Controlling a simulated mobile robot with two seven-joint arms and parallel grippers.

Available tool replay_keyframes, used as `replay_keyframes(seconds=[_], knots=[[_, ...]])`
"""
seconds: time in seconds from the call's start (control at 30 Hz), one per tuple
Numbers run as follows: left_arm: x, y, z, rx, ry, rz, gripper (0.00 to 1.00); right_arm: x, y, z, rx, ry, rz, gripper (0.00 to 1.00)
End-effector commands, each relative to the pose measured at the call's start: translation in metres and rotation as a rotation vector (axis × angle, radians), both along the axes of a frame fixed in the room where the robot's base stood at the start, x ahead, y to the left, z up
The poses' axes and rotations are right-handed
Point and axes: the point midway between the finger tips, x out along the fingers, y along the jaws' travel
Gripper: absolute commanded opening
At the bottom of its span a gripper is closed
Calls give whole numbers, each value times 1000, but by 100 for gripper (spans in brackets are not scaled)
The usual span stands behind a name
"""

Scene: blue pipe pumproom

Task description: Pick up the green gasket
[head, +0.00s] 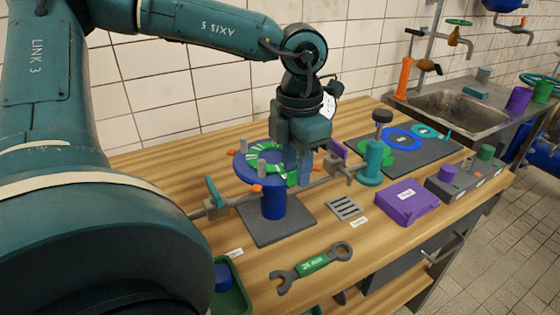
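My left gripper (302,168) points down at the right edge of a blue pipe flange (245,173) on a stand. A green ring with white marks (262,153) lies on the flange, between upright grey studs, partly hidden by the gripper. A flat green gasket-like piece (402,158) lies on the dark mat, partly hidden by a teal valve. I cannot tell which green piece is the gasket meant. The finger gap is hidden, so I cannot tell whether the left gripper is open or holds anything. My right gripper is out of view.
Blue (403,131) and teal (424,128) rings lie on the dark mat (440,153). The teal valve (372,165) stands close to the gripper's right. A purple box (405,205), a grate (345,207) and a wrench (312,266) lie in front. A sink (455,108) is behind.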

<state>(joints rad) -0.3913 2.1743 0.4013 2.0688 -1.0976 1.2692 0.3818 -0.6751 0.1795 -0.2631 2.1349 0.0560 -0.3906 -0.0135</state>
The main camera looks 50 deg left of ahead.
Motion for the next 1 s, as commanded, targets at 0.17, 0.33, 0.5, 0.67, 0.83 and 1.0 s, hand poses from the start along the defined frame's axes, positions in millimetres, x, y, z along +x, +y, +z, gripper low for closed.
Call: replay_keyframes(seconds=[0.17,0.33,0.5,0.67,0.83,1.0], knots=[[0,0,0,0,-1,0,32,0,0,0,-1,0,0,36],[0,0,0,0,-1,0,20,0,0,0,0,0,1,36],[0,0,0,0,-1,0,6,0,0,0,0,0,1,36],[0,0,0,0,-1,0,0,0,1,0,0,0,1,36],[0,0,0,0,-1,0,0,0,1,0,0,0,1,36],[0,0,1,-1,-2,0,0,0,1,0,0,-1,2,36]])
